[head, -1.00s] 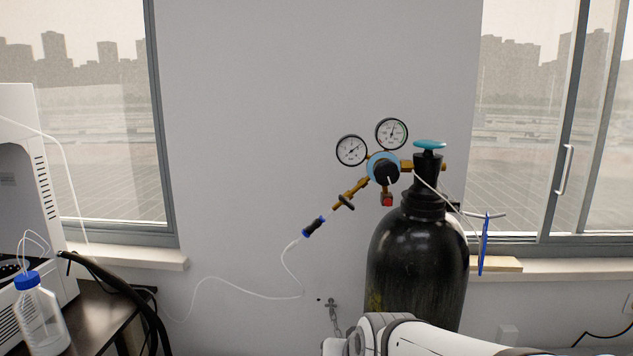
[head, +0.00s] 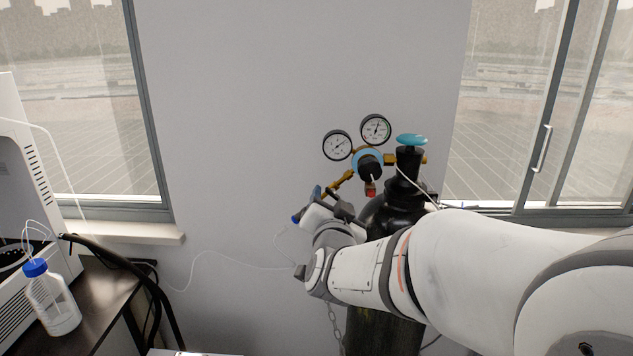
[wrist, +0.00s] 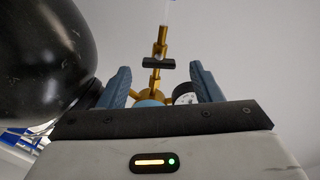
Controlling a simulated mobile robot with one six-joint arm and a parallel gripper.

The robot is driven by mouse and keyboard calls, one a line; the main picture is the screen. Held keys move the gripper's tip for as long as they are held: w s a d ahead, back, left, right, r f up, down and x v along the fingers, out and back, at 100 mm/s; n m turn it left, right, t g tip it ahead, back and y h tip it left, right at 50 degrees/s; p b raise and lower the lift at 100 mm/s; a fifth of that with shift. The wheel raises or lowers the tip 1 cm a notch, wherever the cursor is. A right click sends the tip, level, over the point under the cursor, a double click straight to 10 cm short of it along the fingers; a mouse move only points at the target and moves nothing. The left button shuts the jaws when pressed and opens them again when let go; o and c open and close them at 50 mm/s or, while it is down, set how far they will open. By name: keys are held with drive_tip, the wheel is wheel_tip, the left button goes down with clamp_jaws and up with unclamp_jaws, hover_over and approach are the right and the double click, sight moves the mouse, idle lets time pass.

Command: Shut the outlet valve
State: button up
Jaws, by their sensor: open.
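The outlet valve is a small black bar handle (wrist: 159,63) on the brass outlet stem (wrist: 156,85) of the regulator. In the wrist view it lies crosswise between and slightly beyond the blue fingertips of my gripper (wrist: 160,72). The fingers are apart, one on each side of the stem, and no contact shows. In the head view my gripper (head: 327,200) is at the lower end of the brass outlet (head: 341,180) and hides the handle. The regulator body (head: 369,163) has two round gauges (head: 337,145) (head: 376,130).
The black gas cylinder (head: 384,330) with a teal top knob (head: 411,140) stands close by; its dark curve (wrist: 45,45) fills the upper left of the wrist view. A white tube (head: 230,262) runs left along the wall. A blue-capped bottle (head: 50,300) stands on the left table.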

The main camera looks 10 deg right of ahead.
sight(332, 185)
drive_tip(key=w, duration=0.2)
drive_tip(key=w+d+p, duration=0.1)
drive_tip(key=w, duration=0.4)
drive_tip(key=shift+w+d+p, duration=0.1)
drive_tip(key=shift+d+p, duration=0.15)
drive_tip(key=shift+p, duration=0.1)
drive_tip(key=shift+c, duration=0.2)
drive_tip(key=shift+f, duration=0.1)
drive_tip(key=c, duration=1)
